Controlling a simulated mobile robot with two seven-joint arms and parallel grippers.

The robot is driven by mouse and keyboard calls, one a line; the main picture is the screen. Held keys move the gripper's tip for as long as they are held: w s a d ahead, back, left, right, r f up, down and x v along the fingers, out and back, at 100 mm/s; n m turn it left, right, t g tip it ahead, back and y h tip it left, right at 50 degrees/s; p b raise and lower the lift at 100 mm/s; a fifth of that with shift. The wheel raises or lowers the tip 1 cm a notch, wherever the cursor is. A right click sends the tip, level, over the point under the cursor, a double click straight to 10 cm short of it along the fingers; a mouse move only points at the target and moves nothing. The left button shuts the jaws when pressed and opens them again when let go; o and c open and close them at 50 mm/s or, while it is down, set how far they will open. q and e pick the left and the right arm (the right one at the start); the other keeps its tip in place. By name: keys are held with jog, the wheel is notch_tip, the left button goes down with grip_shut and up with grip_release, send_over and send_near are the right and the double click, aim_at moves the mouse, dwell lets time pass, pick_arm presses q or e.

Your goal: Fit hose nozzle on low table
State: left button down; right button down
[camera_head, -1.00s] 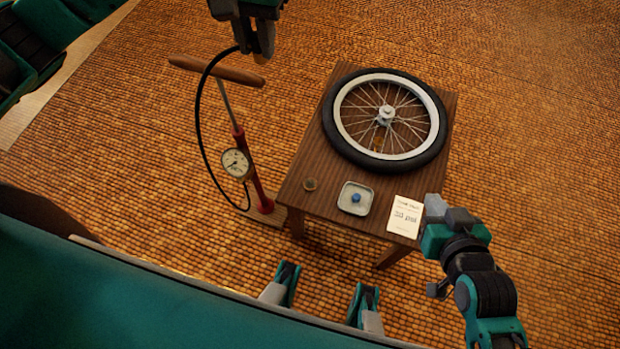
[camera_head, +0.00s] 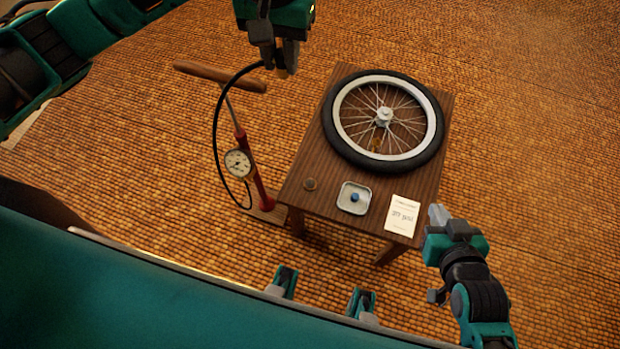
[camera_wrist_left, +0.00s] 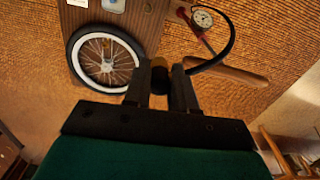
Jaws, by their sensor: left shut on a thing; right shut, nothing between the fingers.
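My left gripper (camera_head: 279,68) is shut on the hose nozzle at the end of the black hose (camera_head: 216,118), above the floor to the left of the wheel. In the left wrist view the nozzle (camera_wrist_left: 159,76) sits between the fingers, its brass-coloured tip showing. The hose runs down to the red floor pump (camera_head: 248,165) with its round gauge (camera_head: 238,164). The wheel (camera_head: 434,136), with black tyre and silver rim, lies flat on the low wooden table (camera_head: 318,160). My right gripper (camera_head: 436,215) is shut and empty by the table's front right corner.
A small tray (camera_head: 346,206) holding a blue cap (camera_head: 354,197), a small round brown piece (camera_head: 310,184) and a white card (camera_head: 402,216) lie along the table's front. The pump's wooden handle (camera_head: 220,77) stands left of the table. The floor beyond is clear.

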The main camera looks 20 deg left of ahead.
pick_arm(q)
jog(key=d+p, duration=0.2)
jog(key=d, duration=0.1)
jog(key=d+p, duration=0.1)
jog(key=shift+s+d, duration=0.3)
jog(key=shift+d, duration=0.05)
pick_arm(e)
jog(key=shift+s+d+r, duration=0.1)
jog(key=shift+d+r, duration=0.1)
jog(key=shift+r, duration=0.45)
jog(key=shift+s+d+r, duration=0.1)
jog(key=shift+d+r, duration=0.1)
jog(key=shift+r, duration=0.4)
